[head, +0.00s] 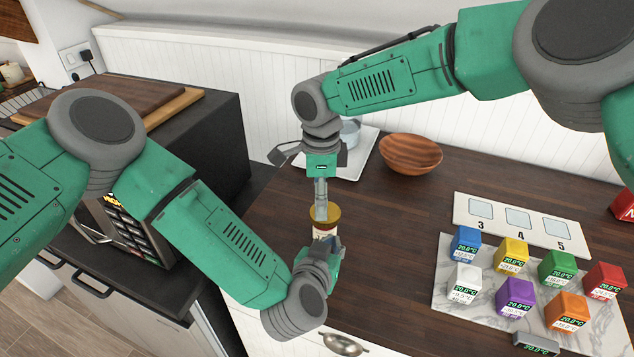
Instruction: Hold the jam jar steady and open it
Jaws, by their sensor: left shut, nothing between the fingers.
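The jam jar (322,232) stands on the dark wooden counter near its front edge, with a gold lid (330,213) on top. My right gripper (321,212) points straight down from above, its narrow grey finger end overlapping the lid. Whether its fingers are apart or grip the lid cannot be told from this angle. My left gripper (330,246) is at the near side of the jar, low against the counter edge. It is shut with nothing between its fingers and hides the lower part of the jar.
A wooden bowl (410,153) and a white tray (357,160) with a grey cup (350,132) are behind. On the right are a numbered card (462,212) and a marble board (484,323) with several coloured cubes. A dark microwave stands left. Counter between jar and board is clear.

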